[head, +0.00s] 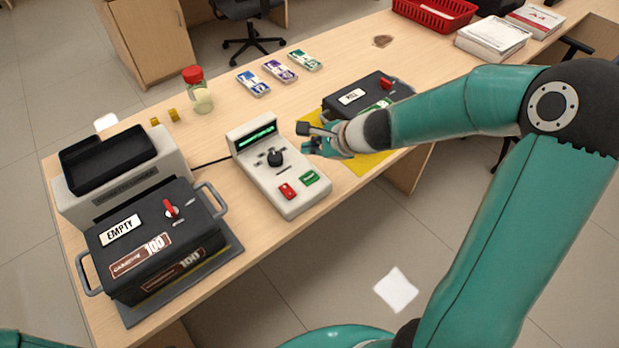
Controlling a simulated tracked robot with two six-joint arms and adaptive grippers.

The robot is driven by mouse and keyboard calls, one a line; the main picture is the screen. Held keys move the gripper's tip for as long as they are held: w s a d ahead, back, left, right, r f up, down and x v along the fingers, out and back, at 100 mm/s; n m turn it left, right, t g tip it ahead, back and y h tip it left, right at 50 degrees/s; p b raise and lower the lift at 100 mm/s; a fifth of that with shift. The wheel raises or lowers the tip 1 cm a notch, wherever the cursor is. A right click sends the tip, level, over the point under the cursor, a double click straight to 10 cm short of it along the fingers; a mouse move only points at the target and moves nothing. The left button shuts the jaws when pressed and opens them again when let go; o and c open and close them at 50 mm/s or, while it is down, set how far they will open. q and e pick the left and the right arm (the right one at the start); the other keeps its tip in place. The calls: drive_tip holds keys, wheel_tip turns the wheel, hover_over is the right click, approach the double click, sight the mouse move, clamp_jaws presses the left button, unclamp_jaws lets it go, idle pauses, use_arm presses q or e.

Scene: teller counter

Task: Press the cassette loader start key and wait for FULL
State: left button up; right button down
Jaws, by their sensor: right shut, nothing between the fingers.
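A light grey control box (262,187) stands mid-counter with a green-lit display (256,136), whose text is too small to read. It has a black knob (275,157), a red key (287,191) and a green key (309,178). At the left, a grey loader (175,160) with a black top tray stands behind a black cassette (150,245) labelled EMPTY and 100, with a red lever. My right gripper (308,138) is shut and empty, above the counter just right of the box's knob and beyond the green key. My left gripper is out of view.
Another black cassette (362,92) sits on a yellow mat (372,160), partly behind my right arm. Banknote bundles (279,71), a red-lidded jar (198,92) and small yellow rolls (174,115) lie at the back. A red basket (433,14) and paper stacks (492,38) stand far right.

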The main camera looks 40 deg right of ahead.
sight(311, 179)
wheel_tip(311, 179, down, 7)
drive_tip(key=b, duration=0.6)
drive_tip(key=shift+f+b, duration=0.35)
drive_tip(key=shift+b, duration=0.1)
drive_tip(key=shift+f, duration=0.1)
idle(0.7)
drive_tip(key=shift+f+b, duration=0.25)
drive_tip(key=shift+b, duration=0.15)
drive_tip(key=shift+f+b, duration=0.5)
drive_tip(key=shift+b, duration=0.05)
idle(0.5)
drive_tip(key=shift+r, duration=0.15)
drive_tip(key=shift+r+p, duration=0.75)
drive_tip(key=shift+p, duration=0.05)
drive_tip(key=shift+r, duration=0.1)
